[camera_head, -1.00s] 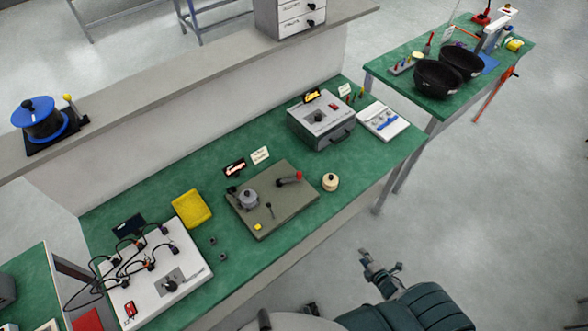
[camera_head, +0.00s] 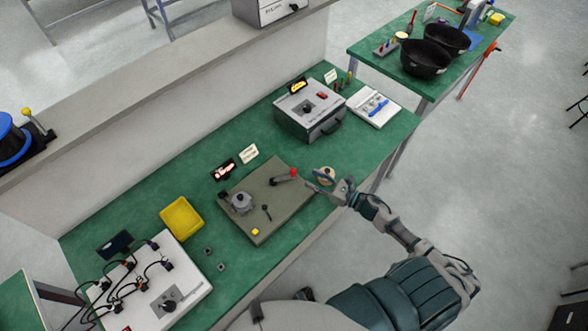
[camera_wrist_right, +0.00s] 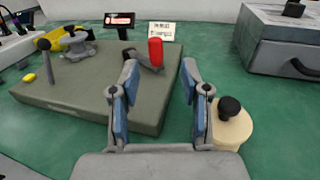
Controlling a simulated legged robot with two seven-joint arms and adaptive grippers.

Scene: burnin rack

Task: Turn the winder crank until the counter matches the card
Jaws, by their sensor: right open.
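The winder is a flat olive-grey base (camera_head: 262,222) on the green bench, with a grey spindle hub (camera_head: 241,202) on its left. Its crank has an upright red handle (camera_head: 293,173) on a dark arm at the right; it also shows in the right wrist view (camera_wrist_right: 155,52). The counter (camera_head: 223,169) is a small dark display with red digits behind the base. The cream card (camera_head: 249,154) stands beside it; neither is readable. My right gripper (camera_head: 316,184) is open and empty, just right of the handle; in the wrist view the handle appears beyond and between its fingers (camera_wrist_right: 159,72). My left gripper does not show.
A cream round piece with a black knob (camera_wrist_right: 231,122) stands close right of my right gripper. A grey metal box (camera_head: 308,112) is behind it, and a yellow tray (camera_head: 181,217) and wired white panel (camera_head: 168,295) are to the left. A low wall backs the bench.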

